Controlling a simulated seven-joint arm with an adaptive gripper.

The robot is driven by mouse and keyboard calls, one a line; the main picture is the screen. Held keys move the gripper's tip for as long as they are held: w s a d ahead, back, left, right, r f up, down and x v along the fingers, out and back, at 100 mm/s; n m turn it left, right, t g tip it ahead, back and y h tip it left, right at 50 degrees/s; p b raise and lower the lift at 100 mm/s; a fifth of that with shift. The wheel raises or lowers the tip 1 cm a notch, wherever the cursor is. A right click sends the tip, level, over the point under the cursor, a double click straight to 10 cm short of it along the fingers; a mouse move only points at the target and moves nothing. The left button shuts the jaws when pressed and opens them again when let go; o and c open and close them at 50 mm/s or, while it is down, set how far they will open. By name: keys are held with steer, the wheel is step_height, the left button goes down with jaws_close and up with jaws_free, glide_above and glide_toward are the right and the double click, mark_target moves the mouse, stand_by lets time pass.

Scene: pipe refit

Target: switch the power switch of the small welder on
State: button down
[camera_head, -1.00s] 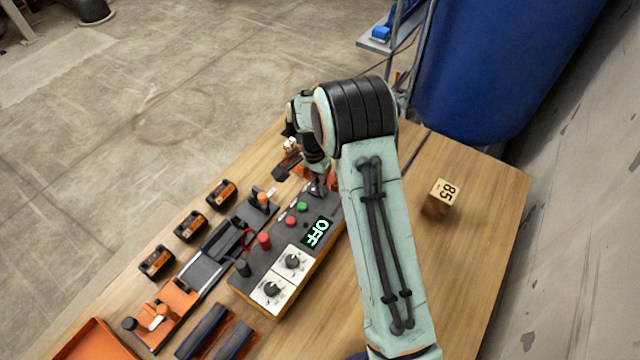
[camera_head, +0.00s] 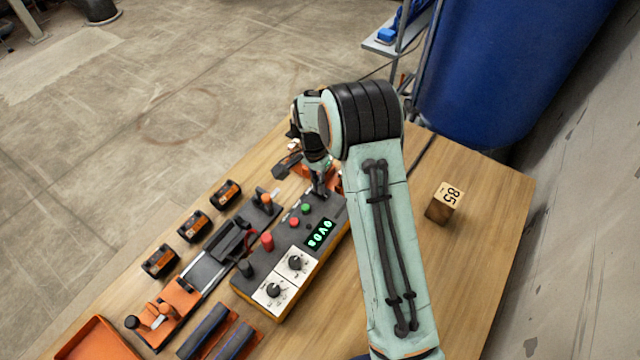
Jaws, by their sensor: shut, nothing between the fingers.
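The small welder (camera_head: 291,248) is a dark grey box with two white dial plates, red and green buttons, and a lit display (camera_head: 320,234). The display shows small green characters that look like digits or letters, not OFF. My gripper (camera_head: 318,191) is shut and empty, pointing down at the far end of the welder's top. Its fingertips are at or just above the panel; I cannot tell whether they touch it. The power switch is not clearly visible, likely hidden by the fingers.
Several black and orange blocks (camera_head: 193,226) and a clamp fixture (camera_head: 205,270) lie left of the welder. Dark pipes (camera_head: 203,331) and an orange tray (camera_head: 93,343) are at the front.

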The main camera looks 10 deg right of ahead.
steer(key=shift+r, duration=0.1)
step_height(320, 180, up, 14)
steer(key=s+d, duration=0.1)
steer(key=shift+s+d, duration=0.15)
steer(key=shift+s, duration=0.05)
stand_by(0.5)
step_height(320, 180, up, 5)
steer(key=t, duration=0.1)
glide_above(326, 196)
steer(key=s+r+n+t, duration=0.1)
steer(key=s+r+t, duration=0.1)
steer(key=s+r, duration=0.7)
steer(key=s+f+n+g, duration=0.1)
steer(key=s+f+n, duration=0.3)
steer(key=s, duration=0.6)
steer(key=s+a+f+n+g+y, duration=0.1)
steer(key=s+f+n, duration=0.4)
steer(key=s, duration=0.4)
steer(key=shift+s+a+f+y, duration=0.3)
steer(key=shift+s+f, duration=0.05)
steer(key=shift+f, duration=0.4)
